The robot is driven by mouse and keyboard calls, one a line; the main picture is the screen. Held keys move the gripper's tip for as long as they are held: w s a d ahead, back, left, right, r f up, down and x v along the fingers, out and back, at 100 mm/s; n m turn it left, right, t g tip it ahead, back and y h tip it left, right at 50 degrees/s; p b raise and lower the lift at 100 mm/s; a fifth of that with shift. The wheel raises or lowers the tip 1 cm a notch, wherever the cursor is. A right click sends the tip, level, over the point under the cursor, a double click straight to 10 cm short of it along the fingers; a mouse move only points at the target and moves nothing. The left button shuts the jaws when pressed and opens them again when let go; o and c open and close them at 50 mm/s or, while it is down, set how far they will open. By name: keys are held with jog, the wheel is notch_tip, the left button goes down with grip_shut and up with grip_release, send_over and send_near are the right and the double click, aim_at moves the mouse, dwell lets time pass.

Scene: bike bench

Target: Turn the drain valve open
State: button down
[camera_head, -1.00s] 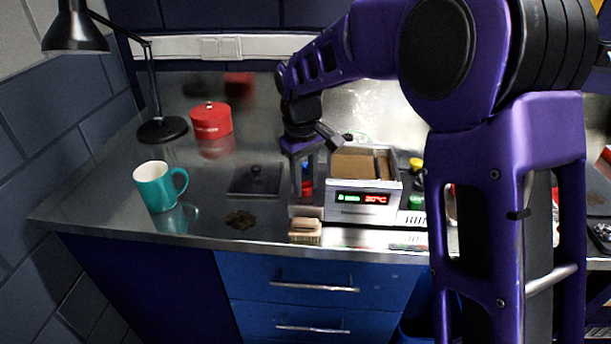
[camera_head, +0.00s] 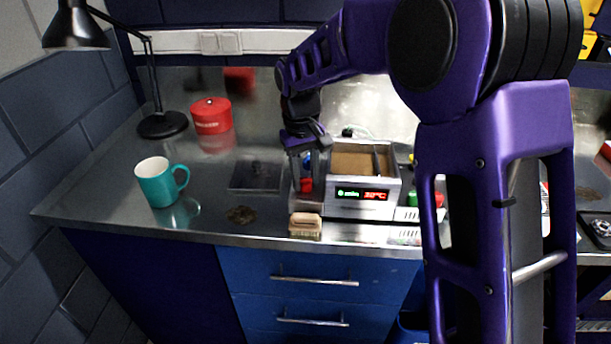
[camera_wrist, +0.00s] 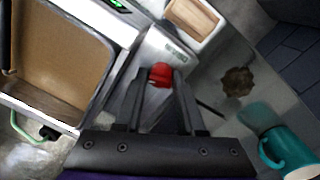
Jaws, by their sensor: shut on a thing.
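The drain valve (camera_head: 306,185) is a small red handle at the left end of a steel ultrasonic-cleaner-like bath (camera_head: 362,208) with a lit display. My gripper (camera_head: 306,183) points down over it from above, its fingers either side of the red handle. In the wrist view the red valve handle (camera_wrist: 161,75) sits between the tips of my gripper (camera_wrist: 160,80), which is shut on it. The fingers hide part of the handle, and how far it is turned is unclear. The bath holds a brown liquid or floor (camera_wrist: 60,55).
A wooden brush (camera_head: 305,222) lies just in front of the valve, near the bench edge. A teal mug (camera_head: 158,184), a dark stain (camera_head: 241,215), a black lid (camera_head: 256,176), a red tin (camera_head: 211,117) and a black lamp (camera_head: 160,125) are to the left.

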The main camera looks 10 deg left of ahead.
jog(key=c, duration=0.5)
grip_release()
jog(key=shift+a, duration=0.1)
jog(key=shift+c, duration=0.2)
jog(key=shift+r, duration=0.1)
notch_tip(320, 180, up, 17)
jog(key=p, duration=0.2)
jog(key=shift+s+a, duration=0.3)
jog(key=shift+a, duration=0.1)
